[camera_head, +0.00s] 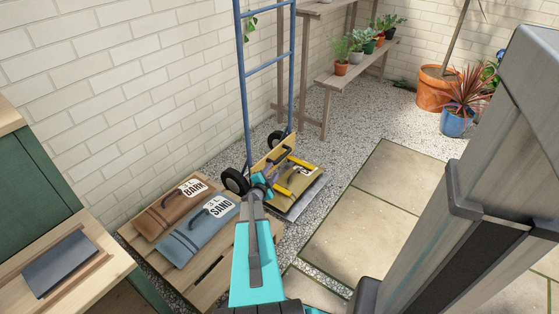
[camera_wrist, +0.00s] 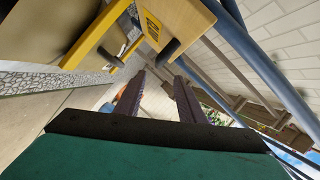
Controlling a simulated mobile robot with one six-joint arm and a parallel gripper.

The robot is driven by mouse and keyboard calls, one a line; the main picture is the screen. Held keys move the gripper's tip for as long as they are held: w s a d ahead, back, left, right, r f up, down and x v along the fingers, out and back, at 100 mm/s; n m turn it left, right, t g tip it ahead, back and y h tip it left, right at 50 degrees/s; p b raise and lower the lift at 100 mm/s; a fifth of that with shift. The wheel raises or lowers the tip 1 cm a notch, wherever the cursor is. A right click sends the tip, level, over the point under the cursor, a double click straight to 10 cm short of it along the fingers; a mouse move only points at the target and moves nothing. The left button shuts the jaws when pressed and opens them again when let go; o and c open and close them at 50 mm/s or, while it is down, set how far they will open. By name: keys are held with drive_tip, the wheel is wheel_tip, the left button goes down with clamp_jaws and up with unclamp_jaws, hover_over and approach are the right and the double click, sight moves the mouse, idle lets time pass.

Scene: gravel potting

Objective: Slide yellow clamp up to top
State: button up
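The yellow clamp (camera_head: 302,164) is low on the blue hand truck (camera_head: 242,90), above its toe plate (camera_head: 298,208). Its yellow arms stick out over a tan sack (camera_head: 298,184) from a pale wooden board. In the wrist view the yellow clamp (camera_wrist: 92,38) is at the upper left, with the board (camera_wrist: 182,18) beside it and dark pegs or grips near both. My gripper (camera_head: 268,174) is close to the clamp's left side, partly hidden by my arm in the head view. In the wrist view my gripper (camera_wrist: 160,78) has its fingers apart with nothing between them.
The blue hand truck stands upright near the white brick wall (camera_head: 110,80). Brown BARK (camera_head: 170,214) and blue-grey SAND (camera_head: 198,236) sacks lie on a wooden pallet (camera_head: 133,239) at left. Plant shelves (camera_head: 330,78) stand behind. Paving (camera_head: 350,220) to the right is clear.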

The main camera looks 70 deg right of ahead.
sight(280, 159)
drive_tip(key=shift+d, duration=0.1)
drive_tip(key=shift+b+x, duration=1.85)
drive_tip(key=shift+x, duration=4.95)
drive_tip(key=shift+f, duration=0.15)
clamp_jaws()
